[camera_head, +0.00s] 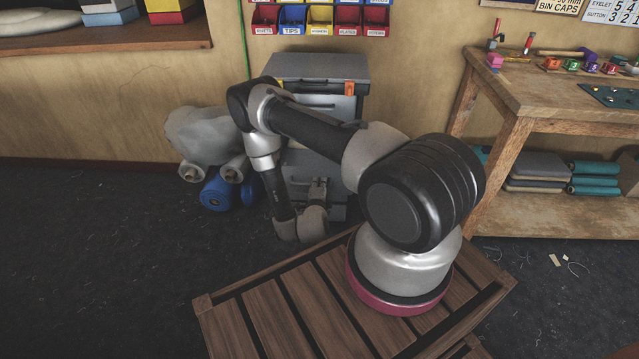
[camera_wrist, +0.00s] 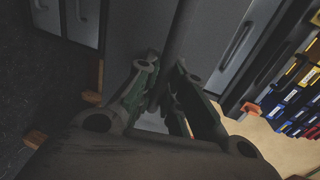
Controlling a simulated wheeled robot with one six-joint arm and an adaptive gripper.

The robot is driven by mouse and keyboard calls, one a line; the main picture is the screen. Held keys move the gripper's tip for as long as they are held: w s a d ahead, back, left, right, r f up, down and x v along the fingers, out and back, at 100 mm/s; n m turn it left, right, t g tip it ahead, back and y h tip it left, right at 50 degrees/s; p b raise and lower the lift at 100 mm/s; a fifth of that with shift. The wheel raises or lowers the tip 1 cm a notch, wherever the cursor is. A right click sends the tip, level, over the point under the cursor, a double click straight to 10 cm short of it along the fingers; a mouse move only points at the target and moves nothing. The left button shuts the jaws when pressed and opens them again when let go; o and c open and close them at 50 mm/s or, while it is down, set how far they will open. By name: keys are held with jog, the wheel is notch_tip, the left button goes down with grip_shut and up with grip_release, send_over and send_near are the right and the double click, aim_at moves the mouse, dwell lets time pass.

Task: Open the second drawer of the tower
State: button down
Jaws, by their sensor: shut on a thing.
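The grey drawer tower (camera_head: 312,72) stands against the back wall in the head view, partly behind my arm. My gripper (camera_head: 318,186) is at its front, low down. In the wrist view my gripper (camera_wrist: 165,74) is shut on a dark bar-shaped drawer handle (camera_wrist: 182,30). The drawer front (camera_wrist: 130,28) lies behind it. Another drawer handle (camera_wrist: 236,42) shows on the right, towards the coloured bins, and more handles show at the upper left. I cannot tell how far the held drawer stands out.
A slatted wooden platform (camera_head: 268,318) lies in front. A wooden workbench (camera_head: 492,130) stands at the right. Coloured bins (camera_head: 320,14) hang above the tower. Dark floor (camera_head: 90,260) is clear at the left.

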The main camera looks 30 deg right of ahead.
jog(key=c, duration=1.8)
grip_release()
jog(key=shift+o, duration=0.2)
jog(key=v, duration=1.2)
